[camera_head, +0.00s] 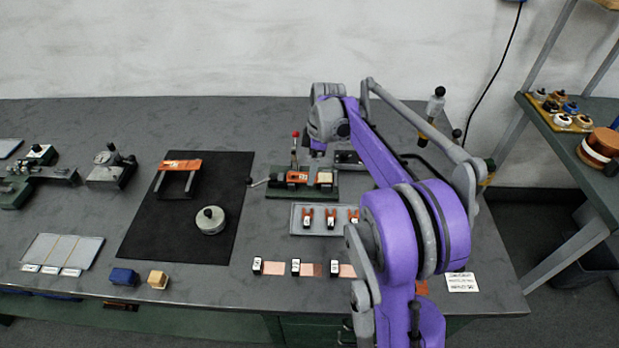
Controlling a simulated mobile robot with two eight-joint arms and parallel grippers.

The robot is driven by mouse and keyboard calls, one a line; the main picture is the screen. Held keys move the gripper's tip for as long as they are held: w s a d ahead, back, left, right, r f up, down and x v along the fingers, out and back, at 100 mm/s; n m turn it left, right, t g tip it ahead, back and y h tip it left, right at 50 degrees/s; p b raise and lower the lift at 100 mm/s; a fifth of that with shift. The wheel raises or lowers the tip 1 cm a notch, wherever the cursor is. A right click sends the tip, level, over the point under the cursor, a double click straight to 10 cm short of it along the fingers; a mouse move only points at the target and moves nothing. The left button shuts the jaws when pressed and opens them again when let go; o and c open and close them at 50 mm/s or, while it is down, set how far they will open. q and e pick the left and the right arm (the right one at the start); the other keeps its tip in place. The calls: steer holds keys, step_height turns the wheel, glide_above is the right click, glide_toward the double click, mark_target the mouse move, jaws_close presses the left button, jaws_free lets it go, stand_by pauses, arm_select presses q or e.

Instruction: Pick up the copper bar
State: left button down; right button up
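Several copper-coloured pieces are in view, and I cannot tell for certain which is the copper bar. Flat copper strips (274,268) lie in a row at the table's front, each with a small black-and-white block at its left end. An orange-copper piece (298,177) sits in a green fixture with a red-knobbed lever. Another orange-copper bar (182,165) tops a dark frame on the black mat. My purple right arm rises from the bottom right, its wrist above and behind the fixture. Its gripper fingers are not clearly visible. My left gripper is out of view.
A grey tray (296,230) holds small forked copper parts. A round metal weight (210,220) stands on the black mat (150,230). Blue (122,277) and tan (158,279) blocks sit at the front edge. A shelf (560,140) with a copper spool stands right.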

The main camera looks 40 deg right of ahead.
steer(key=shift+w+f, duration=0.1)
steer(key=shift+f, duration=0.7)
jaws_close()
